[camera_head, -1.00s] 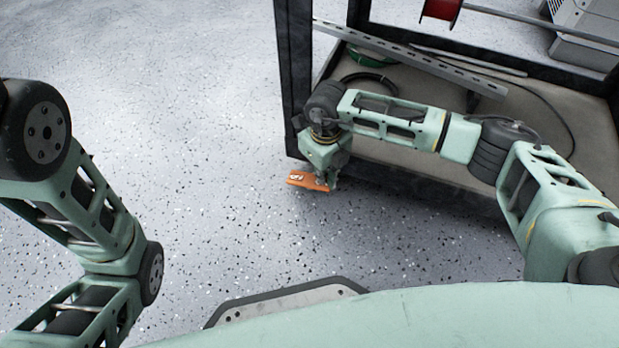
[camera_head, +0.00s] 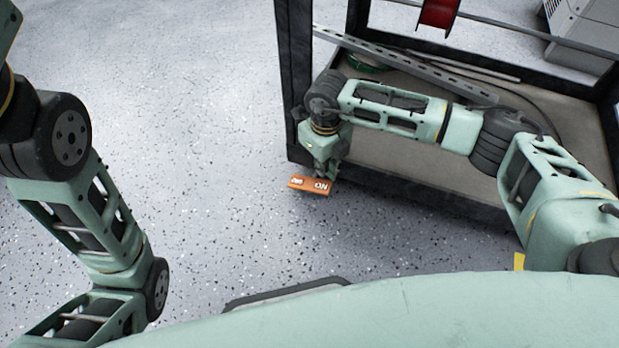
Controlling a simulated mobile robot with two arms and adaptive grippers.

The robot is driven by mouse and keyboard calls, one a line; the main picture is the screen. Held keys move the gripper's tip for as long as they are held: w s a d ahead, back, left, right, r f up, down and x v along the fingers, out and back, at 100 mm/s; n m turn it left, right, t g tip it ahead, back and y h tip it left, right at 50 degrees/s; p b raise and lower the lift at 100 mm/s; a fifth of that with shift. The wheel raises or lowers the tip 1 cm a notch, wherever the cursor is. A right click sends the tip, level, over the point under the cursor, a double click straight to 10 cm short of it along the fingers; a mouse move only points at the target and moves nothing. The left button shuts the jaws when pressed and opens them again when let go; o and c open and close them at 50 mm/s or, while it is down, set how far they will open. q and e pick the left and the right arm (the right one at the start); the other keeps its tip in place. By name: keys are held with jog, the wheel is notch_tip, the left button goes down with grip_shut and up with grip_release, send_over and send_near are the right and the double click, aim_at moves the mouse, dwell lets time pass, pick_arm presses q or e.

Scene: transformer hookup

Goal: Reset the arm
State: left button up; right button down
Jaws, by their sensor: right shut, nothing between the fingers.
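My right arm reaches in from the right, across the front of a dark-framed rack. Its gripper (camera_head: 324,174) points down near the rack's front left corner. The fingers are small and partly hidden, with nothing seen gripped between them. A small orange plate (camera_head: 309,185) with white markings shows right at the fingertips. I cannot tell whether it touches them or is behind them. My left arm stands at the left edge of the view, bent, and its gripper is outside the picture.
The dark-framed rack (camera_head: 296,95) has a grey shelf, with a slotted metal rail (camera_head: 420,70) and dark cable on it. A red spool (camera_head: 438,12) sits on a rod above. A grey cabinet (camera_head: 585,35) stands at top right. The speckled floor (camera_head: 200,90) is clear at left.

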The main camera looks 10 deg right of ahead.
jog(key=shift+r, duration=0.3)
dwell(0.4)
